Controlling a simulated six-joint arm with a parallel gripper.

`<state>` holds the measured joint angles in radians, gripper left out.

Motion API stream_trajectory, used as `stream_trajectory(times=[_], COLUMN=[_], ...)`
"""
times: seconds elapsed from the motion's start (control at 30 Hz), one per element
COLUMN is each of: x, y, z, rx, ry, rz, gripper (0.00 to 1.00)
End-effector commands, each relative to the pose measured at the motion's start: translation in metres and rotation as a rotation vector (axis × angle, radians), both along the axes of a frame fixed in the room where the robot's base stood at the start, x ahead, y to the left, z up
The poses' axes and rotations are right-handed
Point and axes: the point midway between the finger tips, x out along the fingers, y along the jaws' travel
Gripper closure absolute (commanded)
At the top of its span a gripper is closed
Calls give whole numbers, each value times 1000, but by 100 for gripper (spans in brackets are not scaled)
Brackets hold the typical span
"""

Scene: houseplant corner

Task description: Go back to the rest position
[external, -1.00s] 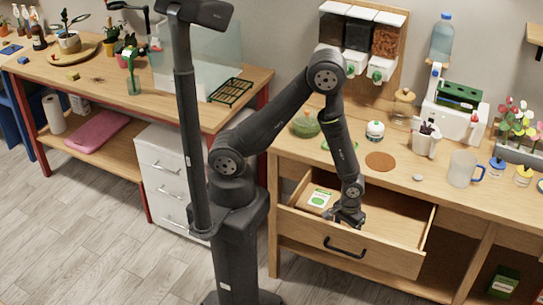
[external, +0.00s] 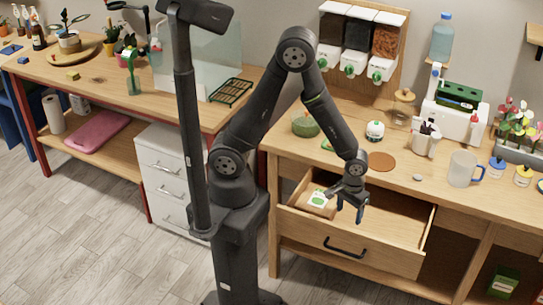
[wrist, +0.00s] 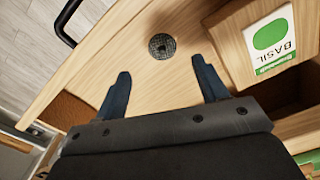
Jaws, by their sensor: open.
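My gripper (external: 350,207) is open and empty above the pulled-out drawer (external: 365,252) of the wooden bench. In the wrist view its two dark fingers (wrist: 160,72) stand apart with nothing between them. A wooden block or box with a BASIL label (external: 318,204) lies in the drawer's left part, to the left of my gripper. It also shows at the right of the wrist view (wrist: 236,62). A small dark round piece (wrist: 162,46) lies on the wood beyond the fingertips in the wrist view; I cannot make it out in the external view.
The bench top (external: 400,190) above the drawer carries a green round pot (external: 305,124), a brown disc (external: 382,162), a clear mug (external: 463,168) and a white pen cup (external: 427,140). Dispensers (external: 362,45) hang behind. The drawer handle (external: 344,249) sticks out in front.

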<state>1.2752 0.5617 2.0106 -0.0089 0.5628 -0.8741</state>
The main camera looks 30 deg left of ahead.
Motion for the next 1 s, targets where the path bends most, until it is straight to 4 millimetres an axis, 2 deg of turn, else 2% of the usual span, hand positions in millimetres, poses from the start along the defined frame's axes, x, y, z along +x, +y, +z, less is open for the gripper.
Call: stream_trajectory(times=[0.2,0.4,1.0], x=[0,0,0], y=[0,1,0], z=[33,-2,-85], rx=[-4,5,4], ry=[-1,1,1], rz=[0,0,0], gripper=[34,34,34])
